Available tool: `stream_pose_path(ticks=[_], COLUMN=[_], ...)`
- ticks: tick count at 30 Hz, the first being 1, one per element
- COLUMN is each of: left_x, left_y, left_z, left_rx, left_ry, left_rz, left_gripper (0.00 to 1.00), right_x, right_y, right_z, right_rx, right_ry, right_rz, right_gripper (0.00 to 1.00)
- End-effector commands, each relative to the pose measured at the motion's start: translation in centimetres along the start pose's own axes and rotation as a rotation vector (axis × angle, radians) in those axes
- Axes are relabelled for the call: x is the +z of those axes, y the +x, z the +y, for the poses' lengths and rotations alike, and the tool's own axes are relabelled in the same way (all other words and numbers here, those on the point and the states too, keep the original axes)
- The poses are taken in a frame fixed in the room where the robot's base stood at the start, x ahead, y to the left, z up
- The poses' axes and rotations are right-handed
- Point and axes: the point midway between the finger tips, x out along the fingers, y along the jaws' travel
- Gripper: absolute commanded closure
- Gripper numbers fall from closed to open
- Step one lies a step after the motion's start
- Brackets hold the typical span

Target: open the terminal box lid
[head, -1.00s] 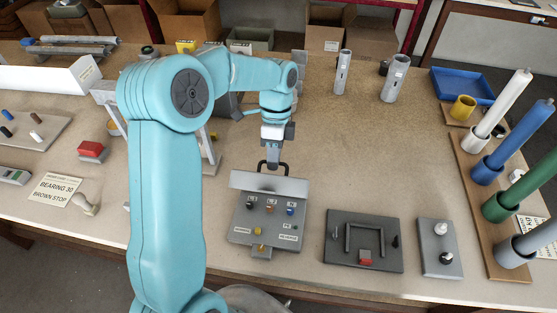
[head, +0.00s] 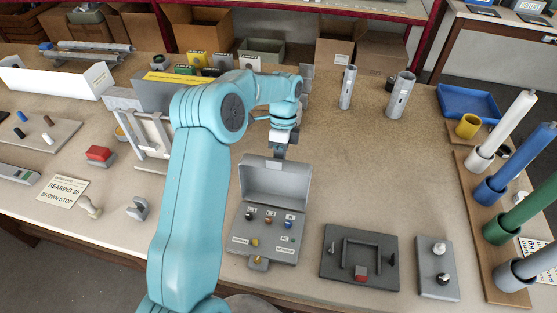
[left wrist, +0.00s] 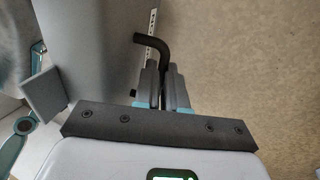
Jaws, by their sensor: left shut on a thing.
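The grey terminal box (head: 268,243) stands on the bench with its lid (head: 274,183) swung up along the far edge, the inside facing the head camera. Coloured terminals and small labels show in the open box. My left gripper (head: 280,152) is at the top edge of the lid. In the left wrist view my left gripper (left wrist: 164,88) is shut on the black lid handle (left wrist: 152,44), whose bent end sticks out past the fingers. The handle is hidden in the head view. My right gripper is not in view.
A dark plate with a grey bracket (head: 358,258) and a small plate with two knobs (head: 437,268) lie right of the box. A white-framed stand (head: 150,135) is at the left. Two grey tubes stand behind; the bench between is clear.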

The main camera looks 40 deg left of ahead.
Motion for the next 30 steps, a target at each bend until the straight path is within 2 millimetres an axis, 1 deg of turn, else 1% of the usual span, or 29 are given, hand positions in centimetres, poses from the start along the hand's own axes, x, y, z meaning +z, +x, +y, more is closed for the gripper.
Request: stream_pose_path(ticks=[3, 9, 26, 27, 29, 30], left_x=[0.2, 0.1, 0.1, 0.1, 0.1, 0.1], left_y=[0.3, 0.6, 0.4, 0.4, 0.4, 0.4], left_z=[-0.9, -1.7, -2.2, -2.3, -2.3, -2.2], left_rx=[-0.004, -0.008, -0.021, -0.021, -0.021, -0.019], left_ry=[-0.006, -0.007, -0.009, -0.009, -0.008, -0.007], left_rz=[-0.004, -0.004, -0.003, -0.002, -0.002, -0.002], left_gripper=[1.0, 1.0, 1.0, 0.83, 0.64, 0.64], right_x=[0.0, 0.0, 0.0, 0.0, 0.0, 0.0], right_y=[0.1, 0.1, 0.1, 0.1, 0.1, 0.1], right_z=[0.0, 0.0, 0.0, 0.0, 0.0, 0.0], right_rx=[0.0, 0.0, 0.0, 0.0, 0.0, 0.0], right_ry=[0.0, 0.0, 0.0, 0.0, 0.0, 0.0], right_rz=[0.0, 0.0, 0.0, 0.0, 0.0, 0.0], right_gripper=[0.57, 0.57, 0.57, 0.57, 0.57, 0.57])
